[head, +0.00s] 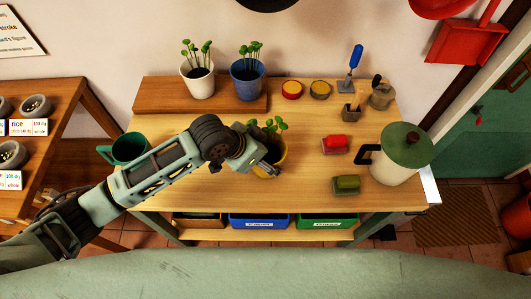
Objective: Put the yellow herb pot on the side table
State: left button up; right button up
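The yellow herb pot (284,156), with green leaves above its rim, is upright near the middle of the wooden workbench (310,190). My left gripper (272,170) is at the pot, and its wrist and fingers cover the pot's left and front parts. I cannot tell whether the fingers are closed on the pot or only beside it. My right gripper is not in view. No surface is marked as the side table; a separate wooden table (72,97) stands at the left.
A green mug (128,148) is left of my arm. White (199,82) and blue (246,80) herb pots stand on a raised board behind. A watering can (398,158), red block (336,144) and green block (346,184) are to the right. The left table carries bowls and labels.

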pick_arm(q)
jog(key=shift+f, duration=0.1)
jog(key=o, duration=1.2)
jog(key=shift+f, duration=0.2)
jog(key=o, duration=0.5)
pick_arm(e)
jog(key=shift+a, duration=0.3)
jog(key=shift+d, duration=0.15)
pick_arm(q)
jog(key=shift+r, duration=0.15)
jog(key=shift+a+r, duration=0.1)
jog(key=shift+r, duration=0.1)
jog(key=b+v, duration=0.1)
jog(key=v, duration=1)
jog(key=shift+s+a+r, duration=0.1)
jog(key=shift+s+r, duration=0.1)
jog(key=shift+r, duration=0.1)
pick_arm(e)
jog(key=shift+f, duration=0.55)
